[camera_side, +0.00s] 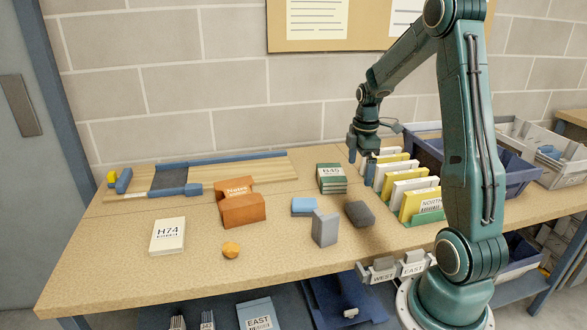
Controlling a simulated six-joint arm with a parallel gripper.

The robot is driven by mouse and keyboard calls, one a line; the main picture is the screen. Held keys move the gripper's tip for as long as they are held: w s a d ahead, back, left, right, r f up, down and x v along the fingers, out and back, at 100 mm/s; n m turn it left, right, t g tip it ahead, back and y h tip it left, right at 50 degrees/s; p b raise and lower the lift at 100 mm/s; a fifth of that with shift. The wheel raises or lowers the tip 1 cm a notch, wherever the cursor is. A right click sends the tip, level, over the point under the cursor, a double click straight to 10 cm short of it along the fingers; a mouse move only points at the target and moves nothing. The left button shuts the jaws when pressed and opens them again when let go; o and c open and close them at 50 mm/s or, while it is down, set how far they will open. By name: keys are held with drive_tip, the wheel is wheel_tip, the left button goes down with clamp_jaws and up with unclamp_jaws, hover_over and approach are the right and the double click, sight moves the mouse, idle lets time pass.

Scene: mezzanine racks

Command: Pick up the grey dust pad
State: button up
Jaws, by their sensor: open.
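Two grey blocks lie near the front middle of the bench. One is a dark grey, soft-edged pad (359,214), lying tilted toward the viewer. The other is a lighter grey block (325,228), standing upright just left of it. I cannot tell for certain which is the dust pad; the dark one looks more like a pad. My gripper (362,161) is open and empty, pointing down above the back of the bench. It is behind and above both grey blocks, close to the left end of the card rack.
A blue block (304,206) lies beside the grey ones. A green rack of white and yellow cards (424,218) stands right, a green stack (331,178) behind. An orange Notes box (240,206), white H74 card (168,235) and orange lump (231,250) lie left.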

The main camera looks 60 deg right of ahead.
drive_tip(key=shift+s+d+f+n, duration=0.15)
drive_tip(key=shift+s+d+f, duration=0.15)
drive_tip(key=shift+d+f, duration=0.3)
drive_tip(key=shift+s+d+f+n, duration=0.15)
drive_tip(key=shift+s+d+f, duration=0.1)
drive_tip(key=shift+d+f, duration=0.35)
drive_tip(key=shift+f, duration=0.1)
hover_over(360, 209)
drive_tip(key=shift+f, duration=4.15)
drive_tip(key=shift+s+f, duration=0.1)
drive_tip(key=shift+f, duration=2.5)
